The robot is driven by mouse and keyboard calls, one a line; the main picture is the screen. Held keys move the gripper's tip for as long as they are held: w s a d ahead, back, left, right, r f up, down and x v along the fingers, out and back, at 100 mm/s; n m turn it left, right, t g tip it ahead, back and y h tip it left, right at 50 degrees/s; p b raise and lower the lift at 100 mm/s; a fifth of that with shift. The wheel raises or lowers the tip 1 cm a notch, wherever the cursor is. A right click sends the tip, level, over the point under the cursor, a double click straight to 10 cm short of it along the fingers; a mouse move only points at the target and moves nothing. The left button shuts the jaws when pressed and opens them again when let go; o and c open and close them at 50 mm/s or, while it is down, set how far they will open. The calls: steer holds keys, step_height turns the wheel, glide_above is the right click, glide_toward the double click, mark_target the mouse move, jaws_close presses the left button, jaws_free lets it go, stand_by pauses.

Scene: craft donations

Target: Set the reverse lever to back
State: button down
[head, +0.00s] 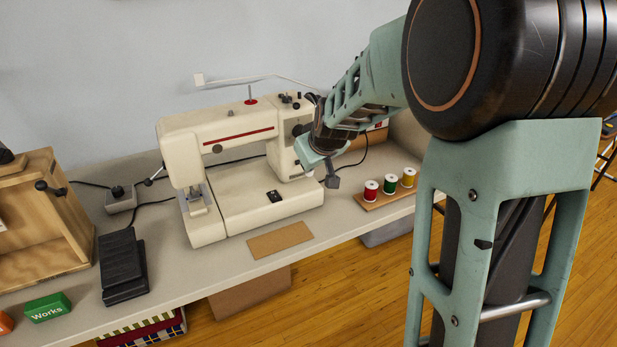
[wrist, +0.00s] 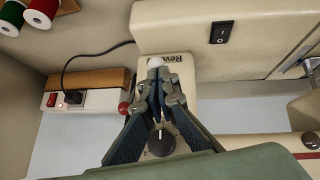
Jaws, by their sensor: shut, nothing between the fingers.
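The cream sewing machine (head: 232,135) stands on the table. In the wrist view, a panel lettered "Reve" (wrist: 175,60), its rest covered by my fingers, lies on the machine's end. A small pale knob (wrist: 155,61) shows right at my fingertips, and a red ball knob (wrist: 125,108) shows left of my fingers. I cannot tell which knob belongs to the reverse lever, nor its setting. My gripper (wrist: 160,72) is shut and empty, over the panel. In the head view my gripper (head: 332,180) is at the machine's right end, partly hidden by my arm.
A spool rack (head: 383,199) with red, green and yellow thread is right of the machine. A black foot pedal (head: 122,265), a wooden box (head: 45,225) and a green "Works" block (head: 47,308) are left. A power strip (wrist: 85,102) with a cord lies near my gripper.

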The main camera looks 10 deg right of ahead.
steer(key=shift+s+d+f+b, duration=0.1)
steer(key=shift+s+f+b, duration=0.05)
steer(key=shift+f+b, duration=0.55)
steer(key=shift+s+f+b, duration=0.15)
steer(key=shift+f+b, duration=0.25)
steer(key=shift+b, duration=0.5)
steer(key=shift+r, duration=0.25)
steer(key=shift+r+p, duration=0.55)
steer(key=shift+r, duration=0.1)
